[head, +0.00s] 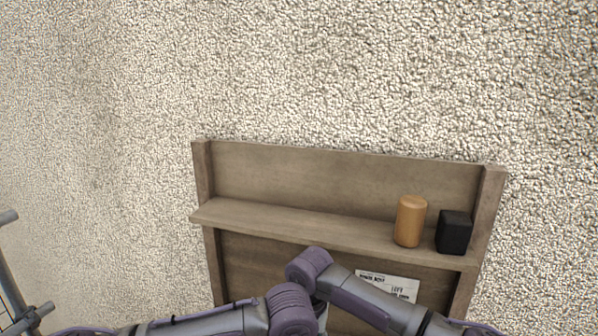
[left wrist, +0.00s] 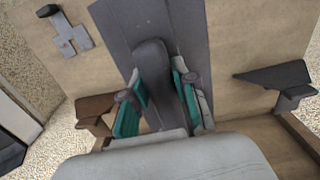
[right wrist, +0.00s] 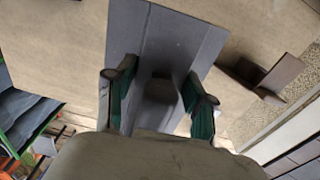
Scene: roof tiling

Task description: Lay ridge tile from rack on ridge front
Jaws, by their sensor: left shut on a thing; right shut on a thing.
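A dark grey folded ridge tile (left wrist: 192,28) extends away from my left gripper (left wrist: 158,78) in the left wrist view. The teal-padded fingers are shut on its near part. In the right wrist view, my right gripper (right wrist: 160,80) is shut on a grey folded tile (right wrist: 180,38). I cannot tell whether both grippers hold the same tile. In the head view, the wooden rack (head: 345,178) stands against the rough wall; my arms cross its lower part, and both grippers are out of sight there. The roof ridge cannot be made out.
An orange-brown cylinder (head: 410,221) and a black block (head: 454,232) stand on the rack's shelf. A printed sheet (head: 389,284) is below. Brown brackets show in the left wrist view (left wrist: 95,112) and right wrist view (right wrist: 268,75). A dark angular piece (left wrist: 275,76) juts out at right.

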